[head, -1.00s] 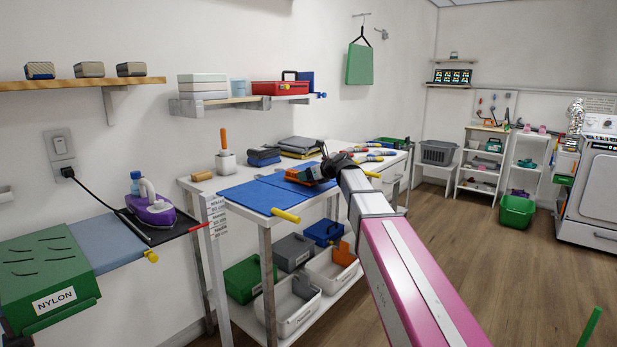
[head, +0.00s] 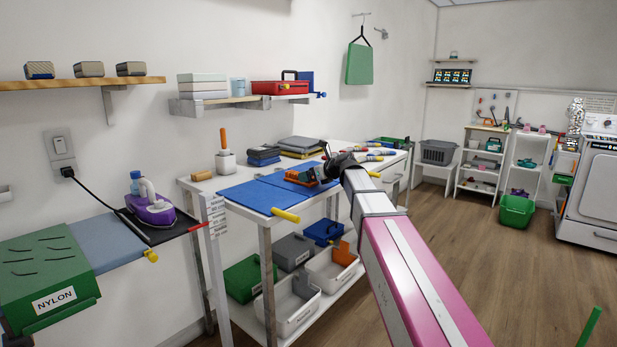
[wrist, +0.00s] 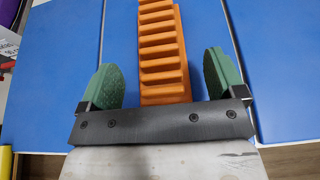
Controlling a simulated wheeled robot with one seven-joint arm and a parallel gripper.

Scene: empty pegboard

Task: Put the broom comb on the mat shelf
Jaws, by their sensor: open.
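An orange ribbed piece (head: 299,177), which looks like the broom comb, lies on the blue mat (head: 252,197) on the white table. In the wrist view the comb (wrist: 162,50) runs away from my gripper (wrist: 162,76), its near end between the two green finger pads. Gaps show on both sides of it, so my gripper is open and not holding it. In the head view my gripper is at the comb's right end, its fingers small and partly hidden. I cannot tell which surface is the mat shelf.
A yellow-ended rod (head: 286,215) sits at the blue mat's front edge. Dark stacked cases (head: 264,155) and a white pot with an orange handle (head: 226,160) stand behind. Bins fill the lower shelf (head: 340,292). A wall shelf (head: 240,101) holds boxes.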

